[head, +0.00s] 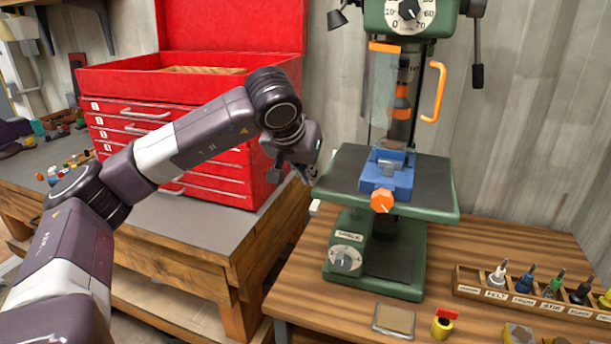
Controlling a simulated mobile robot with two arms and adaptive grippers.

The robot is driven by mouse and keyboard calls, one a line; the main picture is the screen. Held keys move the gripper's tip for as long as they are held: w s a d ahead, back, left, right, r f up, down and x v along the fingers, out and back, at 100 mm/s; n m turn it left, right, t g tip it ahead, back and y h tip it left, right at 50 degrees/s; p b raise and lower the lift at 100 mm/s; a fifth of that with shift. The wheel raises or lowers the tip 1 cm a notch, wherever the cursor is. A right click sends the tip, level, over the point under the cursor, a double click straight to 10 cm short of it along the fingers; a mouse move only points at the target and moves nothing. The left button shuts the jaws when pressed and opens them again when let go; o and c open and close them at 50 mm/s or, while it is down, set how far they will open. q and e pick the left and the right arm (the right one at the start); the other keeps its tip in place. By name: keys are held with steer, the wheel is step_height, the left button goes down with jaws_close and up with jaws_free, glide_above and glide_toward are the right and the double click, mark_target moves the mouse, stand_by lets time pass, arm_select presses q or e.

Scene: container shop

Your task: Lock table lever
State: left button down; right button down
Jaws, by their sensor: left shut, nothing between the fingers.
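The green drill press has a dark flat table (437,188) on its column. A small pale lever end (315,207) sticks out below the table's left edge; I take it to be the table lever, and most of it is hidden. My left gripper (308,176) is shut and empty, just left of the table edge and above the lever end in the picture. I cannot tell whether it touches the table. My right gripper is not in view.
A blue vise (388,172) with an orange knob sits on the press table. A red tool chest (215,150) stands behind my left arm. A wooden rack of bottles (530,300) and a yellow-and-red item (443,323) lie on the wooden bench.

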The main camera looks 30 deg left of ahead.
arm_select(q)
steer(key=s+d+r+b, duration=0.2)
steer(key=s+r, duration=0.2)
steer(key=s, duration=0.4)
steer(key=shift+s, duration=0.35)
steer(key=shift+f, duration=0.15)
